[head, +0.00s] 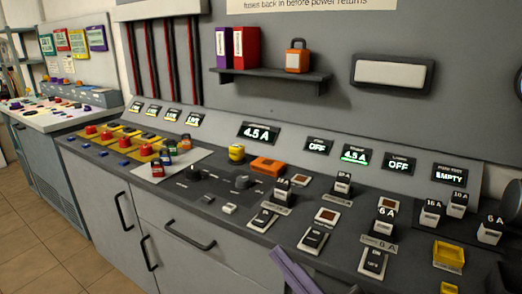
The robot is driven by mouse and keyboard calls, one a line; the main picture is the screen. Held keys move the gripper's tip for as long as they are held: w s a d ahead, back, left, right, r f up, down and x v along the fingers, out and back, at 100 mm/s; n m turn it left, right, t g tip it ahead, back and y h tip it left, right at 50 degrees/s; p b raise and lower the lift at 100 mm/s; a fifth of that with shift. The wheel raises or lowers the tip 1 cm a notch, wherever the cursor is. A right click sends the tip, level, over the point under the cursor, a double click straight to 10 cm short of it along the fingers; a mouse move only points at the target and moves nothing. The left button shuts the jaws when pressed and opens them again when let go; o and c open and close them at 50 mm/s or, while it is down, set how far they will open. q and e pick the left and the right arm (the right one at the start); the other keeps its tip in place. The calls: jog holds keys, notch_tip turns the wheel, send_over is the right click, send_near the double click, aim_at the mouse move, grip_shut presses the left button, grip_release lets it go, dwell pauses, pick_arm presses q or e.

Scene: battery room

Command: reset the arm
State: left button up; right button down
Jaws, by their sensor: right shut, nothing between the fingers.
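My right gripper (279,257) shows at the bottom edge, right of centre, as two lavender fingers lying close together. It is shut and empty, in front of the console's front edge. The rest of it is cut off by the frame. My left gripper is not in view. The grey console (105,152) runs across the view with switches, knobs and fuse blocks on its top.
Fuse-like blocks (314,238) and a yellow holder (449,256) stand on the right half. An orange block (268,165) and a yellow knob (236,153) sit mid-console. A shelf (255,74) holds binders (245,47) and an orange padlock (297,58). Tiled floor (45,270) is clear at left.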

jog(key=d+f+m+h, duration=0.5)
jog(key=f+m+h, duration=0.2)
jog(key=f, duration=0.6)
jog(key=s+d+f+m+g+h, duration=0.2)
jog(key=s+d+f+m+g, duration=0.1)
jog(key=s+f, duration=0.5)
jog(key=s+d+f+m+g+h, duration=0.3)
jog(key=s+f, duration=0.6)
jog(key=f, duration=0.5)
jog(key=shift+d+m+g, duration=0.2)
jog(key=shift+m+g, duration=0.3)
jog(key=shift+g, duration=0.6)
